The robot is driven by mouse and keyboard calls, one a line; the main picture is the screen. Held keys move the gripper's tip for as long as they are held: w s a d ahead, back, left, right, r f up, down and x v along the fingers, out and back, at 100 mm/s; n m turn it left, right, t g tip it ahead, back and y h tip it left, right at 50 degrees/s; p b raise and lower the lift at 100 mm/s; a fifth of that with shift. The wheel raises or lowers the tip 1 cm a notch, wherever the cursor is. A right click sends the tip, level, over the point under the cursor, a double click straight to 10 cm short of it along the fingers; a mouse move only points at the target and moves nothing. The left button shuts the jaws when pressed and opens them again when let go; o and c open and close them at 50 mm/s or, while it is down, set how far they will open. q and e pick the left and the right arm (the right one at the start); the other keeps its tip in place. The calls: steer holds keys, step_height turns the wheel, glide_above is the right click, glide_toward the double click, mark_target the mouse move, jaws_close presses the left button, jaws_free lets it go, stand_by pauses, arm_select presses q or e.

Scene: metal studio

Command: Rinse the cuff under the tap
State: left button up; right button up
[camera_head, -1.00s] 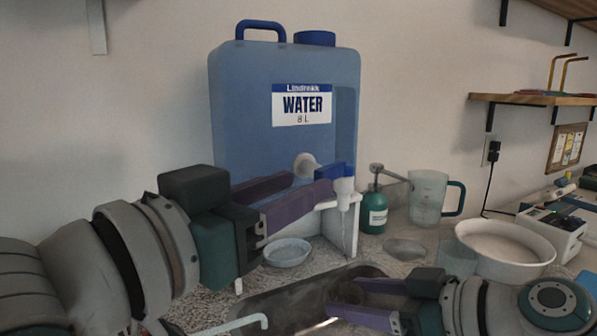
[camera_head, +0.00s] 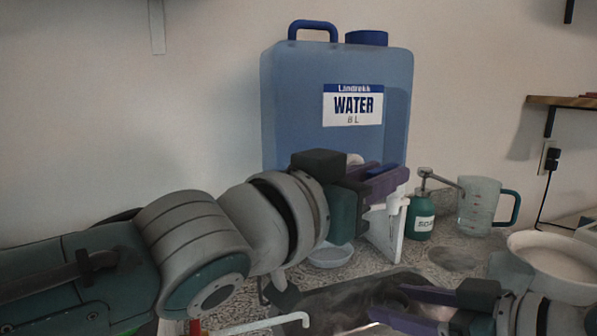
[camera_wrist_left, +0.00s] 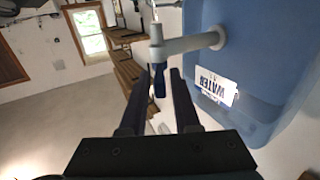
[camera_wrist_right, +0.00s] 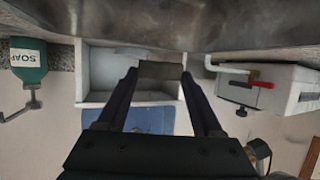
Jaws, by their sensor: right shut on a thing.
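The blue water jug (camera_head: 300,115) stands at the back. Its pale tap (camera_head: 396,210) points down over the sink. My left gripper (camera_head: 395,170) is at the tap. In the left wrist view, the tap's blue lever (camera_wrist_left: 159,80) lies between its fingers, with gaps visible on both sides. My right gripper (camera_head: 388,302) is low over the sink. In the right wrist view, it is shut on the grey-brown cuff (camera_wrist_right: 160,71), held between its fingertips. The cuff is hard to make out in the head view. I cannot tell whether water is running now.
The metal sink (camera_head: 335,300) lies below the tap. A small pale dish (camera_head: 330,257) sits behind it. A green soap bottle (camera_head: 420,220), a clear jug with a teal handle (camera_head: 480,205) and a white bowl (camera_head: 560,262) stand to the right. A shelf (camera_head: 565,101) is on the wall.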

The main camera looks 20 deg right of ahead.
arm_select(q)
jaws_close()
steer(key=shift+m+g, duration=0.3)
steer(key=shift+g, duration=0.1)
steer(key=shift+w+a+f+m+g+h, duration=0.1)
steer(key=shift+w+m+g+h, duration=0.15)
steer(key=shift+m+g+h, duration=0.25)
steer(key=shift+w+a+f+m+g+h, duration=0.1)
steer(key=shift+w+m+g+h, duration=0.15)
steer(key=shift+g, duration=0.45)
steer(key=shift+r+m+g, duration=0.1)
steer(key=shift+m+g, duration=0.15)
steer(key=shift+g, duration=0.05)
steer(key=shift+o, duration=1.4)
jaws_free()
steer(key=shift+a, duration=0.1)
